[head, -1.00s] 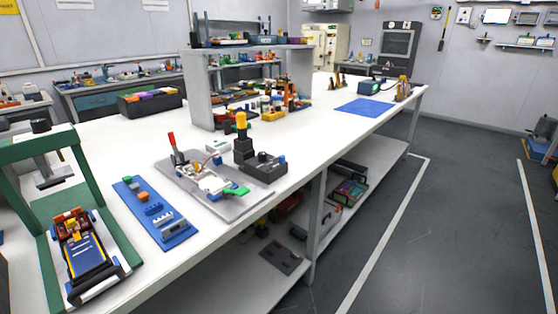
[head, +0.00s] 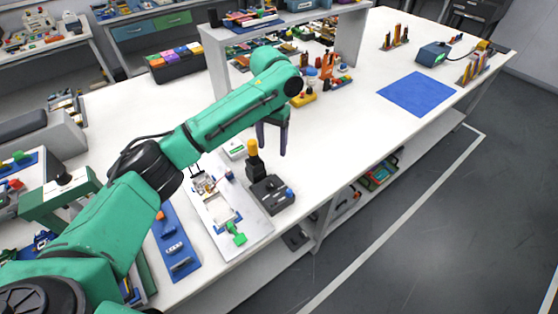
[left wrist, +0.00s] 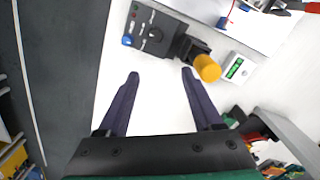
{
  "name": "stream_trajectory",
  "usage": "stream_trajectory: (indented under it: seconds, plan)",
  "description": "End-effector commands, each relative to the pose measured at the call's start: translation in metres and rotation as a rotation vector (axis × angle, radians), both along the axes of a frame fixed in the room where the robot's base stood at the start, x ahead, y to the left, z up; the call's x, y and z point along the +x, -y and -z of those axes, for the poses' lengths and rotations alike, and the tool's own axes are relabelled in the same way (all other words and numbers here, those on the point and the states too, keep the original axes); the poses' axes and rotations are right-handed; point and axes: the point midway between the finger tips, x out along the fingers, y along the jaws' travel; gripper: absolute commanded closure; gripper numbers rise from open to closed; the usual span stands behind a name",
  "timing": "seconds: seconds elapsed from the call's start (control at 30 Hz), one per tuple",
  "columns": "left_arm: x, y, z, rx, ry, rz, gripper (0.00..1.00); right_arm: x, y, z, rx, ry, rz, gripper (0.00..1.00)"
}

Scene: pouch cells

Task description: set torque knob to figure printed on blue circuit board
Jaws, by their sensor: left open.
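My left gripper (head: 274,148) is open and empty above the table, beyond the box. In the left wrist view its fingertips (left wrist: 160,74) point toward the box, with nothing between them. My right gripper is not in view.
A yellow-capped black post (head: 253,148) stands beside the box. A small white unit with a green display (left wrist: 237,68) is near it. A grey shelf (head: 350,40) rises behind my gripper.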

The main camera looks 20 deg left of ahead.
Motion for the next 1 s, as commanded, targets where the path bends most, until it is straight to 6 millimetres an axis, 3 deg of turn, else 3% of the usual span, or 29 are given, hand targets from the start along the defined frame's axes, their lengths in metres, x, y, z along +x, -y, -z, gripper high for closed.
stream_trajectory:
  seconds: [0.5, 0.63, 0.9, 1.0]
  plan:
    - [-0.004, 0.001, 0.122, -0.001, -0.001, 0.004, 0.33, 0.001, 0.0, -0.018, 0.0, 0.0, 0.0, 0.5]
    - [-0.004, 0.001, 0.137, -0.002, 0.002, 0.004, 0.33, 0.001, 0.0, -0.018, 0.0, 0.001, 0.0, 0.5]
    - [-0.004, 0.001, 0.14, -0.002, 0.003, 0.005, 0.33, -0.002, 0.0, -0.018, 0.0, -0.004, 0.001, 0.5]
    - [-0.004, 0.001, 0.14, -0.002, 0.003, 0.005, 0.71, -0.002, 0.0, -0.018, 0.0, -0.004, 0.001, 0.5]
